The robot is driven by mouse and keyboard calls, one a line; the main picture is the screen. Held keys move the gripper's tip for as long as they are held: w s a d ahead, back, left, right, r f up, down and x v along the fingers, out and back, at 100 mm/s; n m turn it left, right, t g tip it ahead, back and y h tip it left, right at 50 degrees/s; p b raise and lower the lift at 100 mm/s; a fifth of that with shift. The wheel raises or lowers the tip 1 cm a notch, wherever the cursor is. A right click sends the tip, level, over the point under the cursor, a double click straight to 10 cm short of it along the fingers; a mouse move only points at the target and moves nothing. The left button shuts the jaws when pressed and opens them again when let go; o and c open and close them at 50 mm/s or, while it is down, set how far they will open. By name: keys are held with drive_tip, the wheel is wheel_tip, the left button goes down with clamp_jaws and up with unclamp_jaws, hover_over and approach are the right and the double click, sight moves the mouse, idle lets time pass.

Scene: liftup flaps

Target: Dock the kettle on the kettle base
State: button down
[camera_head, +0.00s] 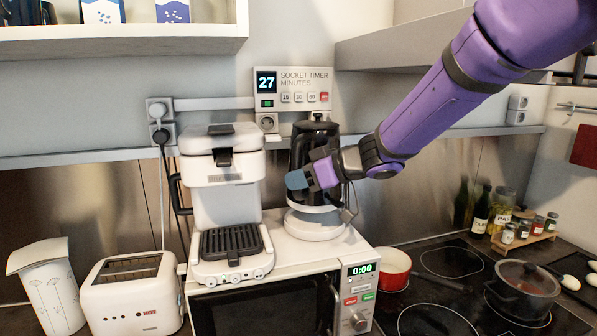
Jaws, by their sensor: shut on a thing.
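The black kettle (312,140) stands upright over the right part of the microwave top, with a pale band at its bottom. The round white kettle base (316,228) is directly under it on the microwave. The kettle's bottom is very close to the base; I cannot tell if they touch or a small gap is left. My gripper (312,178) comes in from the upper right and is shut on the kettle. Its blue fingertip lies across the kettle's front, and the gripper hides the kettle's middle and the exact grip.
A white coffee machine (222,180) stands close left of the kettle. The microwave (352,292) carries both. A socket timer (292,88) showing 27 is on the wall behind. A toaster (133,293) is at left; a red pot (394,270) and a dark pot (524,290) are on the hob.

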sight(300, 198)
drive_tip(key=shift+f, duration=1.9)
drive_tip(key=shift+s+d+f, duration=0.1)
drive_tip(key=shift+f, duration=0.5)
idle(0.8)
drive_tip(key=c, duration=1.3)
unclamp_jaws()
drive_tip(key=shift+o, duration=0.2)
drive_tip(key=shift+f, duration=0.15)
drive_tip(key=v, duration=1.1)
